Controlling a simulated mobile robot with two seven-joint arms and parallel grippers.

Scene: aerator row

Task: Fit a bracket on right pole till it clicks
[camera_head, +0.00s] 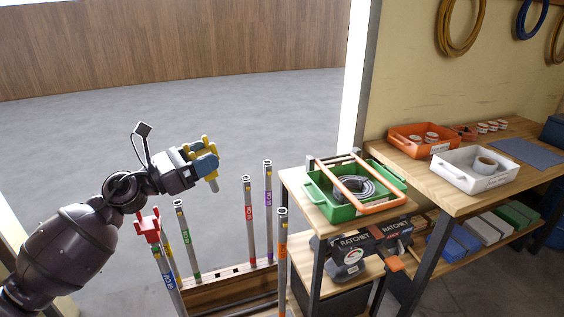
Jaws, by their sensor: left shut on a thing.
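My left gripper (205,160) is up in the air left of centre, above the pole rack. It is shut on a yellow bracket (211,177), which is partly hidden by the blue fingers. The bracket is apart from every pole. A red bracket (148,224) sits on top of the front left pole (168,279). Other poles stand upright with bare tops: a green-banded one (187,240), a red-banded one (249,222), a purple-banded one (268,212) and an orange-banded one (282,262) at front right. My right gripper is out of view.
A wooden rack (215,283) holds the poles. Right of it, a small bench (308,208) carries a green crate (384,203) with a coiled hose and an orange frame. A longer bench (420,177) holds an orange tray (400,146) and a white tray (452,178). Floor behind the rack is clear.

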